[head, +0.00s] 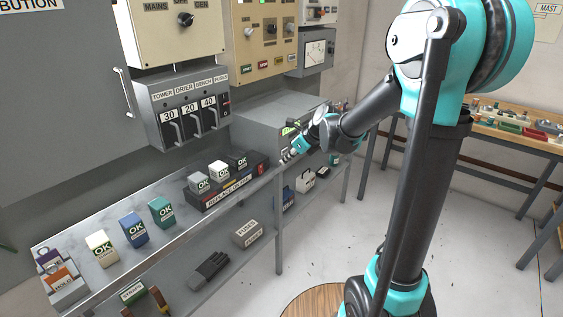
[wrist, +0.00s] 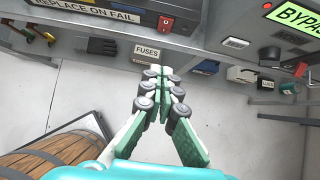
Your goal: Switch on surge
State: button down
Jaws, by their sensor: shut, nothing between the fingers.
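No label that I can read says surge. A black and red tray (head: 232,186) marked "REPLACE ON FAIL" stands on the metal shelf and holds several modules marked OK. In the wrist view, a small red part with a dark centre (wrist: 166,23) shows at the tray's right end; I cannot tell its setting. My gripper (head: 287,156) is at the shelf's front edge, just right of the tray. In the wrist view my gripper (wrist: 160,78) is shut and empty, its fingertips below the shelf edge in the picture, apart from the red part.
A grey unit (head: 262,122) stands behind my gripper; a "BYPASS" sign (wrist: 295,17) is at right. Loose OK modules (head: 133,229) stand along the shelf. A fuses box (head: 247,233) and gloves (head: 207,270) lie below.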

aim_at(261, 169)
jog(key=shift+s+d+f, duration=0.1)
jog(key=shift+f, duration=0.3)
jog(key=shift+f, duration=0.1)
jog(key=x, duration=0.4)
jog(key=a+r+x, duration=0.1)
jog(key=x, duration=0.3)
jog(key=w+x, duration=0.1)
jog(key=x, duration=0.3)
jog(key=shift+a+r, duration=0.2)
jog(key=shift+w+a, duration=0.35)
jog(key=shift+a, duration=0.05)
